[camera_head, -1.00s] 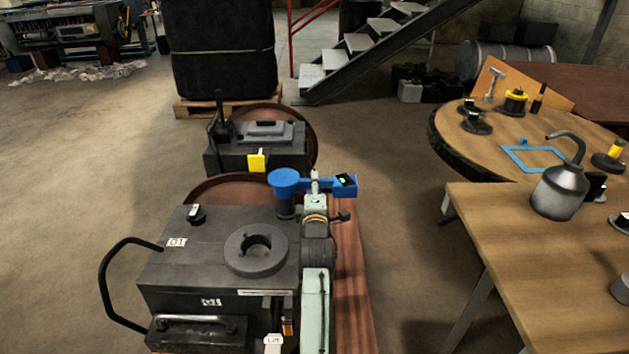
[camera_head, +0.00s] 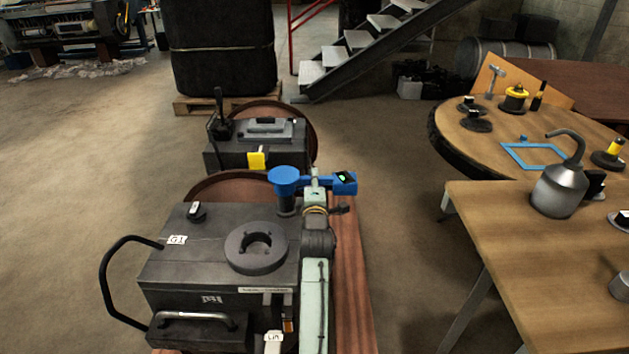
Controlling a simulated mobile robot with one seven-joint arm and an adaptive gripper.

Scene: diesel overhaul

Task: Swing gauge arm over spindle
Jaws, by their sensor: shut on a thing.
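The blue gauge arm (camera_head: 284,180) has a round cup-like head at its left end. A small box with a lit green display (camera_head: 342,179) is at its right end. The head is above a short dark post (camera_head: 287,205) at the back right of the dark machine block. A dark round ring with an open centre (camera_head: 255,248), possibly the spindle, lies on the block's top, nearer me and left of the gauge head. My gripper (camera_head: 315,181) is at the blue arm's middle, shut on it. My pale green arm hides part of the block's right side, and the fingertips show poorly.
The block has a black loop handle (camera_head: 103,285) on its left. A second dark unit with a yellow tag (camera_head: 257,160) stands behind. A wooden table (camera_head: 540,235) with an oil can (camera_head: 560,190) is at right.

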